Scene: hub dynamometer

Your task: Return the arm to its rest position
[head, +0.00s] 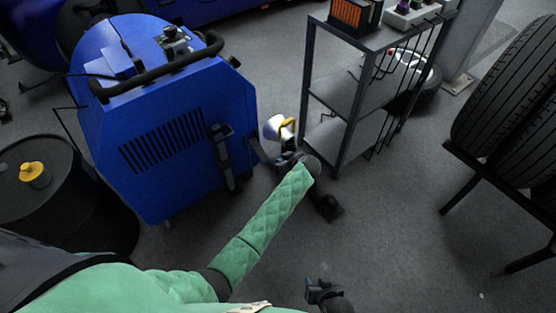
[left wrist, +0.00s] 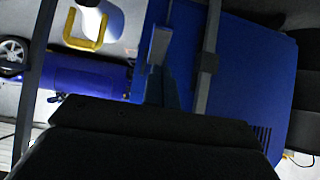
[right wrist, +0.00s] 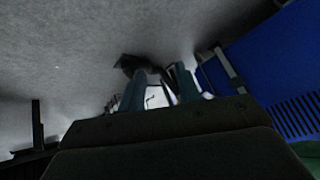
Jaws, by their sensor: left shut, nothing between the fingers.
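A blue machine cabinet (head: 165,150) with a black curved handle stands at left. Dark bars with blocks (head: 222,150) run down its side facing my left gripper; bars also cross its blue face in the left wrist view (left wrist: 208,62). My left gripper (head: 270,157) is at the end of the green-sleeved arm, close beside this side. Its fingers (left wrist: 163,88) are together in front of the blue face, with nothing seen between them. Contact cannot be told. My right gripper (head: 318,291) is low at the bottom centre, its fingers (right wrist: 160,88) apart and empty.
A white rounded thing with a yellow handle (head: 278,127) stands beyond my left gripper. A grey shelf rack (head: 345,90) is right of it. A dark drum (head: 60,190) is at left, tires (head: 508,95) on a rack at right. The floor in the middle right is clear.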

